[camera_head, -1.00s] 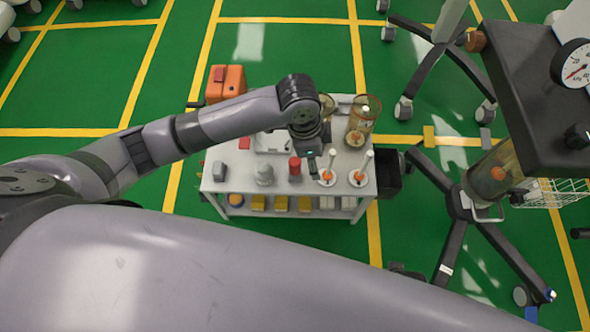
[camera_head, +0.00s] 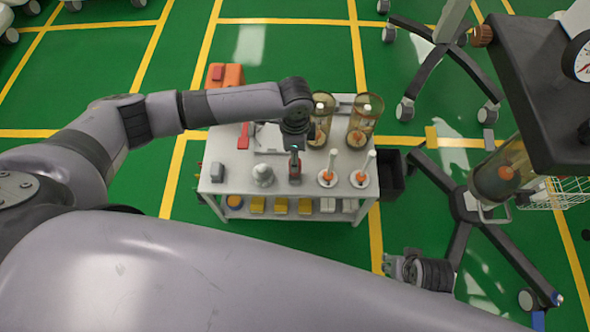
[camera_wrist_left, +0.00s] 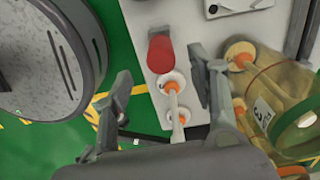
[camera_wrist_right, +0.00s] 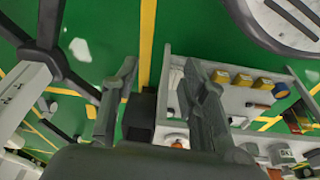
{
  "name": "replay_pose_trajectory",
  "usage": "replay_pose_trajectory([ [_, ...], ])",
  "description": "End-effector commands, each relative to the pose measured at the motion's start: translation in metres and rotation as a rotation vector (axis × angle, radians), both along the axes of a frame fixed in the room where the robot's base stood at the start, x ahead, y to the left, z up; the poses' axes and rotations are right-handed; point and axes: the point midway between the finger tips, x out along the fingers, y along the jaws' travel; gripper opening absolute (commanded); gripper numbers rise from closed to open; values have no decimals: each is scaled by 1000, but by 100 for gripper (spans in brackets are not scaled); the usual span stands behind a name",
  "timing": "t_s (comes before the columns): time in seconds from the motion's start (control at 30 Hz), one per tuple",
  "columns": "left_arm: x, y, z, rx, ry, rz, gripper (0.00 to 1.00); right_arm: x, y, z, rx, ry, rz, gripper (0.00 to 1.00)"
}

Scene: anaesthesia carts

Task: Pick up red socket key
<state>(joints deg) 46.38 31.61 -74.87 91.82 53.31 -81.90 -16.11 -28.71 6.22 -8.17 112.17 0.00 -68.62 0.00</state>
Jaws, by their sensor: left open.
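An upright red piece, apparently the red socket key (camera_head: 295,176), stands on the white cart top (camera_head: 212,170), partly hidden by my left gripper (camera_head: 295,153). In the left wrist view its red rounded top (camera_wrist_left: 160,52) shows beyond the open fingers, towards the upper middle, with no contact visible. My left gripper is open and empty in that view (camera_wrist_left: 164,80). A second, flat red piece (camera_head: 243,137) lies farther left on the cart; I cannot tell what it is. My right gripper (camera_head: 391,265) is low at the right of the cart, open and empty in its wrist view (camera_wrist_right: 118,92).
Two white sticks on orange bases (camera_head: 327,176) (camera_head: 359,178) stand right of the red piece. A grey cone-shaped item (camera_head: 263,176) is left of it. Two amber canisters (camera_head: 320,120) (camera_head: 364,118) stand behind. A dark machine (camera_head: 560,90) with wheeled legs is at right.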

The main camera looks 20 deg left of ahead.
Motion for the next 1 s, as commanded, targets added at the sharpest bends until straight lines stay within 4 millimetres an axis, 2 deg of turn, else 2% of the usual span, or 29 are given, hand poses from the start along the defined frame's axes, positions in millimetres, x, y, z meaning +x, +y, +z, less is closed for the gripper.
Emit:
replay_pose_trajectory([
  [0.1,0,0,-15,1,0,0,53,1,0,13,0,-8,-1,40],
  [0.43,0,0,-32,1,-1,0,53,2,-1,34,0,-20,-3,40],
  [0.8,1,0,-70,0,-1,1,53,-4,-2,85,2,-47,-7,40],
  [1.0,1,0,-75,0,-1,0,53,-6,-3,94,2,-49,-8,40],
])
